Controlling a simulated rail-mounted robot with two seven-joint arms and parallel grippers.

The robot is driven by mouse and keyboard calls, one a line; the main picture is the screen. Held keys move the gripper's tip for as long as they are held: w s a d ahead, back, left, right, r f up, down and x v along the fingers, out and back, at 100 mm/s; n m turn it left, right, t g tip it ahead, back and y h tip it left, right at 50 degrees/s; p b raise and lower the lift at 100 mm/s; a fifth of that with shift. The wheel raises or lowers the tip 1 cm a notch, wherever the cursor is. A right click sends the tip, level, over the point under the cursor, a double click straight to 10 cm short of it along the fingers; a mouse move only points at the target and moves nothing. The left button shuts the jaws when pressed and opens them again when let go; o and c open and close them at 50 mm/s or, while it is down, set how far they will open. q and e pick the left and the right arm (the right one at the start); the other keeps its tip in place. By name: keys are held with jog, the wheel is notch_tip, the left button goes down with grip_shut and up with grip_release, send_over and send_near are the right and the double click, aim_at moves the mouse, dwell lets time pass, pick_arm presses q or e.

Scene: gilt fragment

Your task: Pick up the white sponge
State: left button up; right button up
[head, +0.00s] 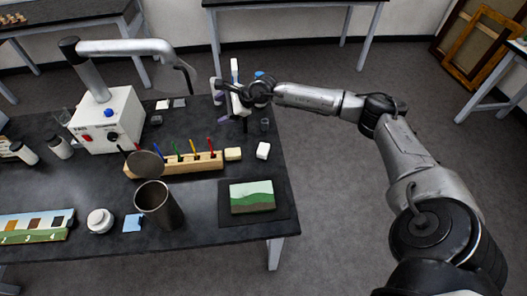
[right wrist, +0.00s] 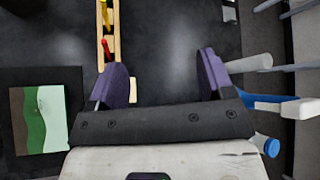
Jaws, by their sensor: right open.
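The white sponge (head: 263,150) appears as a small white block near the right edge of the dark table, just right of a cream block (head: 233,154). The cream block also shows beside my left-hand finger in the right wrist view (right wrist: 131,93). I cannot make out the white block in the right wrist view; my gripper body may cover it. My right gripper (head: 220,104) is over the table's far right part, beyond the white block and apart from it. Its purple fingers are spread and empty, also in the right wrist view (right wrist: 160,78). My left gripper is not in view.
A wooden rack (head: 180,164) with coloured tools stands left of the blocks. A green-and-white painted piece (head: 251,196) lies on a dark mat in front. A metal cup (head: 158,206) and a white machine (head: 108,121) stand further left. Blue-and-white items (right wrist: 275,103) are close to my right gripper.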

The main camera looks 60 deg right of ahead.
jog(key=s+d+f+n+g+h, duration=0.2)
jog(key=s+d+f+n+g, duration=0.2)
jog(key=f, duration=0.1)
jog(key=n+g+h, duration=0.2)
jog(key=n+g, duration=0.4)
send_near(263, 149)
jog(key=f, duration=0.5)
jog(key=shift+s+a+f, duration=0.15)
jog(key=shift+s, duration=0.15)
jog(key=f, duration=0.3)
jog(key=shift+w+f, duration=0.4)
jog(key=shift+f, duration=0.65)
jog(key=shift+c, duration=0.4)
jog(key=c, duration=1)
